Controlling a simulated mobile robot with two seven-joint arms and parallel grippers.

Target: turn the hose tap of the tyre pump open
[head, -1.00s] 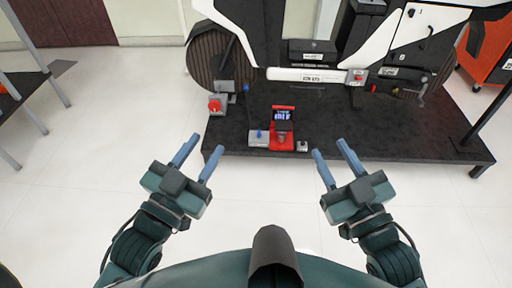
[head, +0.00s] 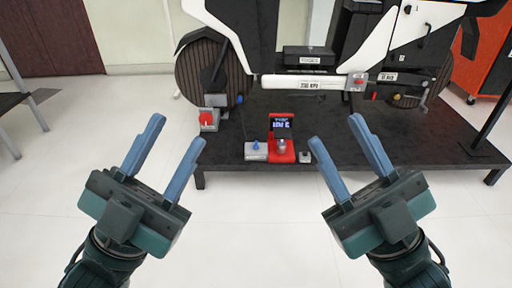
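The tyre pump (head: 281,150) is a small red unit with a lit screen, standing near the front edge of a dark platform. A grey block with a small blue-handled tap (head: 256,145) sits against its left side; the handle looks upright, but it is too small to tell its turn. My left gripper (head: 177,132) is open and empty, in front and to the left of the pump. My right gripper (head: 335,130) is open and empty, in front and to the right. Both are apart from the pump.
A white and black motorbike-like chassis (head: 310,83) stands on the dark platform (head: 400,135) behind the pump. A grey box with a red knob (head: 207,119) and another blue handle (head: 239,99) are by the left wheel (head: 205,70). A small grey box (head: 305,157) is right of the pump.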

